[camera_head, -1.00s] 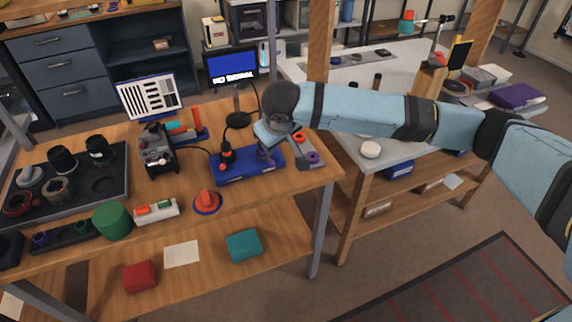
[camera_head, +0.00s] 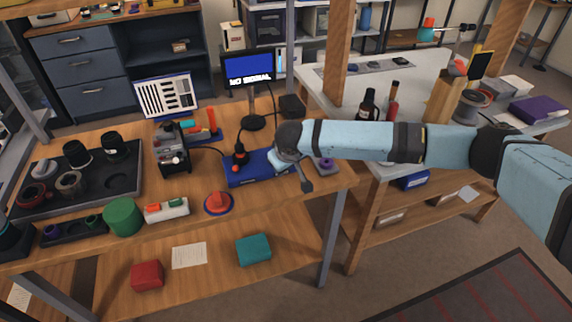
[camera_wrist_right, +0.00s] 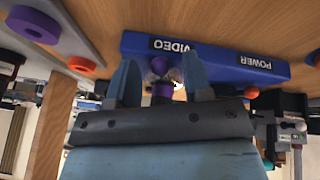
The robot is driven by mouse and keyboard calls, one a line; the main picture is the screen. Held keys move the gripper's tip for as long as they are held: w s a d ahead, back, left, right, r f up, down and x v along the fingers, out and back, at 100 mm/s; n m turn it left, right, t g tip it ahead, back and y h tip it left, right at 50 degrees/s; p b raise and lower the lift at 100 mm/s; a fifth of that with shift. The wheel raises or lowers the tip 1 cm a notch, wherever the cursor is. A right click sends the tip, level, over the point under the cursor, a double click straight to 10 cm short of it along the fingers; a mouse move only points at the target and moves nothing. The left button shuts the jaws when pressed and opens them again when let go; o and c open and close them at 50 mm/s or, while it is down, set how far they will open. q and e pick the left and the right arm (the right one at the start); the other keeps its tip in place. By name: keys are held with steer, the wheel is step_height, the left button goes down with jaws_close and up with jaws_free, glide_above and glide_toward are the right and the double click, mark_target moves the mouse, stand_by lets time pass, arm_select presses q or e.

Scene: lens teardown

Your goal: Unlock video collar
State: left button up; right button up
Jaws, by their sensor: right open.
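The blue dock (camera_head: 240,172) lies near the right end of the wooden bench. In the right wrist view its face (camera_wrist_right: 222,66) carries the labels VIDEO and POWER. A purple collar (camera_wrist_right: 162,90) stands by the VIDEO label, with a purple plug part (camera_wrist_right: 160,66) just beyond it. My right gripper (camera_wrist_right: 160,70) is open, with one finger on each side of the collar; contact cannot be made out. In the head view my right gripper (camera_head: 300,176) hides the dock's right end and the collar. A red-topped black plug (camera_head: 240,156) stands on the dock. My left gripper is not in view.
A small tray with a purple ring (camera_head: 326,164) lies right of the dock; the wrist view also shows an orange ring (camera_wrist_right: 81,65). A red button (camera_head: 219,202) is in front. A bench post (camera_wrist_right: 50,125) is close by.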

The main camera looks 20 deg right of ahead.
jaws_close()
steer(key=p, duration=0.3)
steer(key=shift+d+r+n, duration=0.2)
steer(key=shift+r+n, duration=0.2)
steer(key=shift+d+n+y+p, duration=0.15)
steer(key=shift+n+y+p, duration=0.15)
steer(key=shift+p, duration=0.6)
steer(key=shift+w+d+f+n+y+p, duration=0.2)
steer(key=shift+d+n+y+p, duration=0.15)
steer(key=shift+n+p, duration=0.55)
steer(key=shift+w+d+f+p, duration=0.1)
steer(key=shift+p, duration=0.2)
steer(key=shift+n, duration=0.3)
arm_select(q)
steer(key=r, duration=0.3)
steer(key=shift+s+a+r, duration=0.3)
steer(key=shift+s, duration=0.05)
arm_select(e)
jaws_free()
steer(key=shift+f, duration=0.1)
